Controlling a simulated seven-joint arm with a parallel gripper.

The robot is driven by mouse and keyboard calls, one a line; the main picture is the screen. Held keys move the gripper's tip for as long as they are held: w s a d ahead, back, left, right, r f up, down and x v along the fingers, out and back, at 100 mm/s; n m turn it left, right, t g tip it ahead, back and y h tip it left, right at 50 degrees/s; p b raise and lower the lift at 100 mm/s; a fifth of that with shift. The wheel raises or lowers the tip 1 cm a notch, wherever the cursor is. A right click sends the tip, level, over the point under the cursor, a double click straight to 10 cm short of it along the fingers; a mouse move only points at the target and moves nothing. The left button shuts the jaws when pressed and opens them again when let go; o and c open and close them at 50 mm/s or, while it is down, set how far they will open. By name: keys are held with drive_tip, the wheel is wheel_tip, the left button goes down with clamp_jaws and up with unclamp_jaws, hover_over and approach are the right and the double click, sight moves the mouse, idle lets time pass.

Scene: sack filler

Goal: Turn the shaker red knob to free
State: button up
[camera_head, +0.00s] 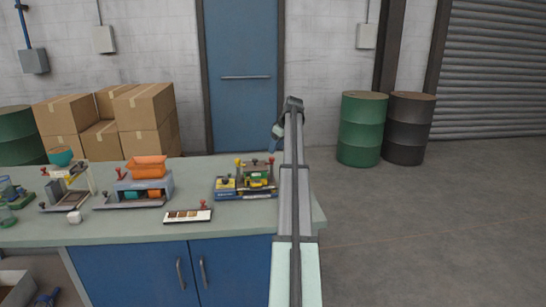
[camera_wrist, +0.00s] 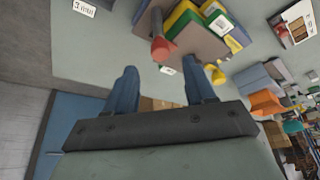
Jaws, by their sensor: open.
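A red knob (camera_wrist: 162,48) stands on a dark post at the edge of a small machine with yellow, green and blue blocks, which I take for the shaker. In the head view this machine (camera_head: 247,191) sits near the right end of the bench. A small white label (camera_wrist: 167,70) lies by the knob; I cannot read it. My gripper (camera_wrist: 162,85) is open and empty. Its blue fingers lie apart on either side of the knob's line, with the knob beyond the tips. In the head view my gripper (camera_head: 274,143) is partly hidden by my arm.
A yellow knob (camera_wrist: 216,74) stands close to the right finger. Bare bench top lies in front of the machine.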

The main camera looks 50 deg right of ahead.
sight(273, 158)
drive_tip(key=shift+x, duration=2.75)
drive_tip(key=shift+c, duration=0.3)
clamp_jaws()
